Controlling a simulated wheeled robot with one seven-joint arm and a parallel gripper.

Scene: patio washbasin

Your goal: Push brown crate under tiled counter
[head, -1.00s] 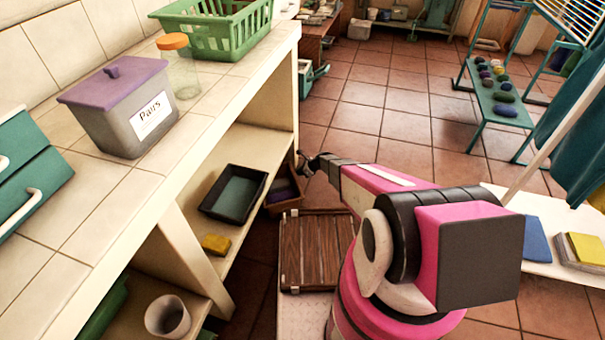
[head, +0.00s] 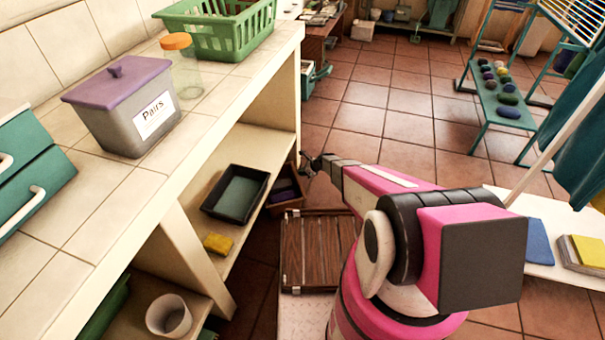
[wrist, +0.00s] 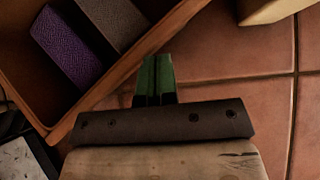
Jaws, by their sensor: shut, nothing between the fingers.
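The brown crate (head: 295,204) stands on the floor at the right edge of the tiled counter (head: 98,208), by its far support. Part of it is hidden behind the lower shelf. In the wrist view the crate (wrist: 121,70) fills the upper left, with a purple block and a grey block inside. My gripper (head: 307,166) is low beside the crate's right side in the head view. In the wrist view its green fingers (wrist: 157,72) are shut and empty, with their tips at the crate's outer wall. I cannot tell whether they touch it.
A black tray (head: 236,193) and a yellow sponge (head: 217,243) lie on the lower shelf. A white low table (head: 520,240) is at right. Tiled floor (head: 400,125) beyond is clear.

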